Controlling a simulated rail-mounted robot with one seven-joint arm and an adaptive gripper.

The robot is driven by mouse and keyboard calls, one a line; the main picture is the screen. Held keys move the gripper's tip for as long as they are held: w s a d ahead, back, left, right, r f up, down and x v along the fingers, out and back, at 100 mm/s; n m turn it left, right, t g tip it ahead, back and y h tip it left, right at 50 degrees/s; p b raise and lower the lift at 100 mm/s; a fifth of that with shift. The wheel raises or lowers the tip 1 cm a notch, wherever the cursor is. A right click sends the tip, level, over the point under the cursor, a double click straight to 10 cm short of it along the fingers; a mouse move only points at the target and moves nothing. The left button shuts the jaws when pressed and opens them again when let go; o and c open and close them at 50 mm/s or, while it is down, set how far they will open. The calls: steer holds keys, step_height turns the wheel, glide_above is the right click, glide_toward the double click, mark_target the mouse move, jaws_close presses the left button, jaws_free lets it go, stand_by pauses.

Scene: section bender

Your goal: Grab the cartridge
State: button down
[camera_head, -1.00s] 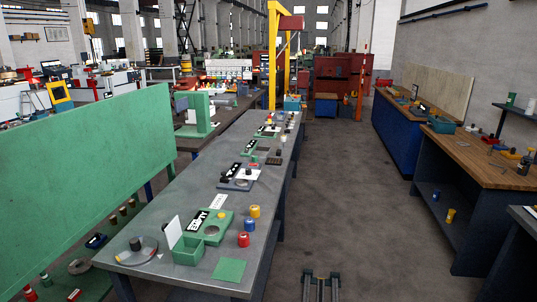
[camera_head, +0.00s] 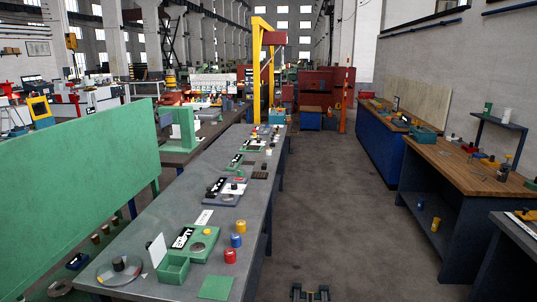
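Three small cylinders stand in a row on the long grey workbench: a yellow one (camera_head: 241,226), a blue one (camera_head: 236,240) and a red one (camera_head: 230,256). I cannot tell which thing here is the cartridge. Left of them is a green tray (camera_head: 200,254) with a round fitting and a black-and-white label; a green open box (camera_head: 173,268) adjoins it. My gripper (camera_head: 310,293) shows only at the bottom edge, over the aisle floor, right of the bench. Its two dark tips are apart with nothing seen between them. The rest of it is cut off.
A round dish (camera_head: 105,274) with a dark knob and a flat green square (camera_head: 215,287) lie at the bench's near end. A green panel (camera_head: 75,185) stands left. Right of the open aisle is a wood-topped bench (camera_head: 450,165). A yellow gantry (camera_head: 257,75) stands behind.

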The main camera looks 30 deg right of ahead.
steer(key=shift+c, duration=2.1)
jaws_free()
